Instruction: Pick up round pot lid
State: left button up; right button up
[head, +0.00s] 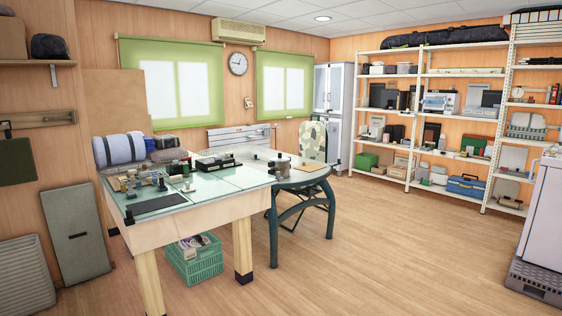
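A small round grey pot (280,168) stands near the right end of the glass-topped work table (200,200). A dark knob-like shape shows at its top, but it is too small to tell whether this is a round lid sitting on it. No separate round pot lid can be made out. Neither of my grippers is in view.
A green crate (195,262) with light and dark items inside stands on the floor under the table. White shelves (410,120) line the right wall. The wooden floor (390,265) in front is clear.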

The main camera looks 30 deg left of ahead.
aim_at(279, 158)
jog(key=i+j+u, duration=0.3)
jog(key=i, duration=0.75)
jog(key=i+u, duration=0.35)
jog(key=i, duration=0.7)
